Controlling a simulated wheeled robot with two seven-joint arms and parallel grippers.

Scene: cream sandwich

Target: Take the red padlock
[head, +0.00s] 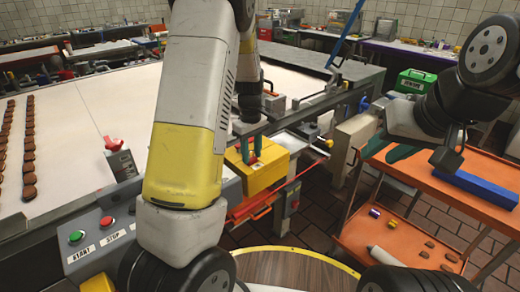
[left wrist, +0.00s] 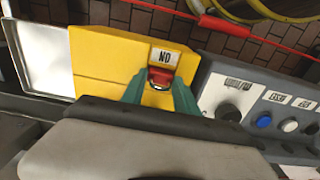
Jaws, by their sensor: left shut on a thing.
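The red padlock (left wrist: 160,77) is at the front of a yellow box marked "NO" (left wrist: 110,60). In the left wrist view its red body and part of a metal shackle show between the teal fingers of my left gripper (left wrist: 160,92). The gripper is shut on it. In the head view my left gripper (head: 251,147) reaches down to the yellow box (head: 262,175), and a small red part of the padlock (head: 253,159) shows there. Whether the shackle is still attached to the box is hidden. My right gripper (head: 389,149) has its teal fingers apart, away from the box.
A white conveyor (head: 85,120) with rows of brown biscuits lies at left. A panel with start and stop buttons (head: 95,235) is in front. An orange cart (head: 470,200) at right bears a blue bar (head: 480,186). A red bar (head: 262,202) runs below the yellow box.

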